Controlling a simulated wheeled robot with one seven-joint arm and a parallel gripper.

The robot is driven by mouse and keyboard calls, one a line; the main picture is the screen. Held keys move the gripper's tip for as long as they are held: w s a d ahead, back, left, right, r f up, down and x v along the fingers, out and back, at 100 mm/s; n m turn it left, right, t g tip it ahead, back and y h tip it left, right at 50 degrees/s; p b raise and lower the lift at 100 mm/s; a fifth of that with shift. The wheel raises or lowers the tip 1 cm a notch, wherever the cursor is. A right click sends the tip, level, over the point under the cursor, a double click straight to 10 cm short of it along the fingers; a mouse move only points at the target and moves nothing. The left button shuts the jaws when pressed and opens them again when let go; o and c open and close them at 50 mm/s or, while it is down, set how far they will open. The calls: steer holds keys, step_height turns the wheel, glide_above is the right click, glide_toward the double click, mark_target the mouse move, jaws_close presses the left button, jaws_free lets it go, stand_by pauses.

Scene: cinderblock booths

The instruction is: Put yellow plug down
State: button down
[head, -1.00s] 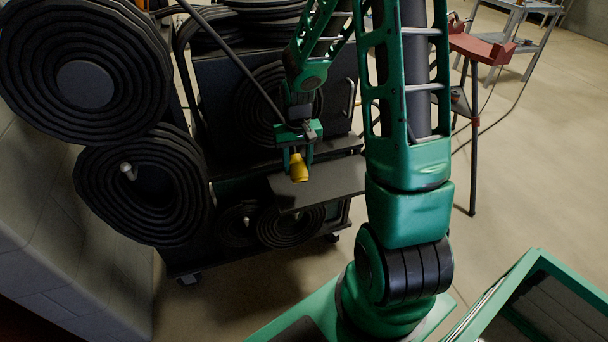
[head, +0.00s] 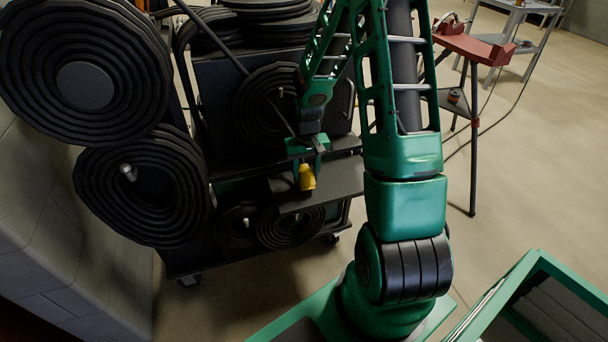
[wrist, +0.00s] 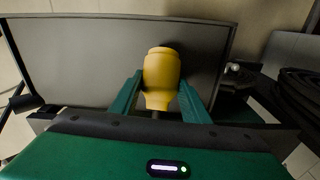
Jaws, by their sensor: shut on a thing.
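The yellow plug (head: 307,177) is between the fingers of my gripper (head: 307,168) in the head view. In the wrist view the yellow plug (wrist: 161,78) stands out between the two green fingers (wrist: 160,98), which are shut on it. A flat dark shelf (head: 337,178) of the cart lies beneath and behind the plug. In the wrist view the same dark shelf (wrist: 85,60) fills the background. I cannot tell whether the plug touches the shelf.
The dark cart carries coiled black hoses (head: 82,85) on its left side and more coils below the shelf (head: 290,226). A red-topped tripod stand (head: 475,48) is at the right. A green-framed bin (head: 535,262) is at the lower right. The floor between is open.

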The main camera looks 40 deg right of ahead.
mark_target(306, 171)
steer(key=shift+f, duration=0.3)
steer(key=c, duration=1)
jaws_free()
steer(key=shift+f, duration=0.1)
step_height(306, 171, up, 13)
steer(key=s+a+r, duration=0.1)
steer(key=s+r, duration=0.3)
steer(key=s, duration=0.5)
steer(key=s+a+r+m, duration=0.1)
steer(key=s+r, duration=0.4)
steer(key=s, duration=0.5)
steer(key=s+a+r+m, duration=0.1)
steer(key=s+r, duration=0.3)
steer(key=s, duration=0.5)
steer(key=shift+s+r, duration=0.25)
steer(key=shift+r, duration=0.05)
steer(key=shift+c, duration=0.2)
